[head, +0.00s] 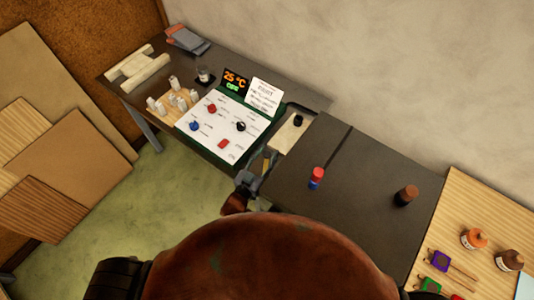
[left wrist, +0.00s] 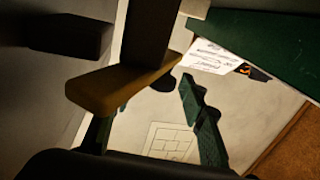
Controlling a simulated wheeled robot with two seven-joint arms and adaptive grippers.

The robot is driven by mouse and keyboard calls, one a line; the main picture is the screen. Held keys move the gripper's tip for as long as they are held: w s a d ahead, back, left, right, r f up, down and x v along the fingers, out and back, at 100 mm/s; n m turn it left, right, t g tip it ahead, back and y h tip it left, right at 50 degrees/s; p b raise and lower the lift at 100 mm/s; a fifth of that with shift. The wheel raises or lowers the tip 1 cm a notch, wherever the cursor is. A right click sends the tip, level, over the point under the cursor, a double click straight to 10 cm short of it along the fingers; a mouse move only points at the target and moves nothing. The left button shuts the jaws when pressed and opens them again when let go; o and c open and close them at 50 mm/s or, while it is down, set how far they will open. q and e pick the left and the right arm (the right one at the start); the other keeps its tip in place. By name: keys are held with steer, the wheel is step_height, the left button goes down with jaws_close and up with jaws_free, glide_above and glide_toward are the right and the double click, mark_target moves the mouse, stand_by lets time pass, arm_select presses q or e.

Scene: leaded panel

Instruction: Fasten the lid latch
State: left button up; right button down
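A small yellowish part (head: 268,161), possibly the lid latch, shows at the dark surface's left edge in the head view, partly hidden. My left gripper (head: 246,181) is just below and left of it. In the left wrist view a yellow-brown bar with a rounded end (left wrist: 125,84) joins a dark upright piece (left wrist: 152,28). My left gripper (left wrist: 150,112) has its fingers spread apart there. The bar passes close to the left finger and hides part of it; I cannot tell whether they touch. My right gripper is out of view.
A red-blue cylinder (head: 316,178) and a brown one (head: 406,195) stand on that top. Green floor (head: 150,210) is clear.

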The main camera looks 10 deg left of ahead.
arm_select(q)
steer(key=v, duration=1.2)
steer(key=shift+c, duration=0.5)
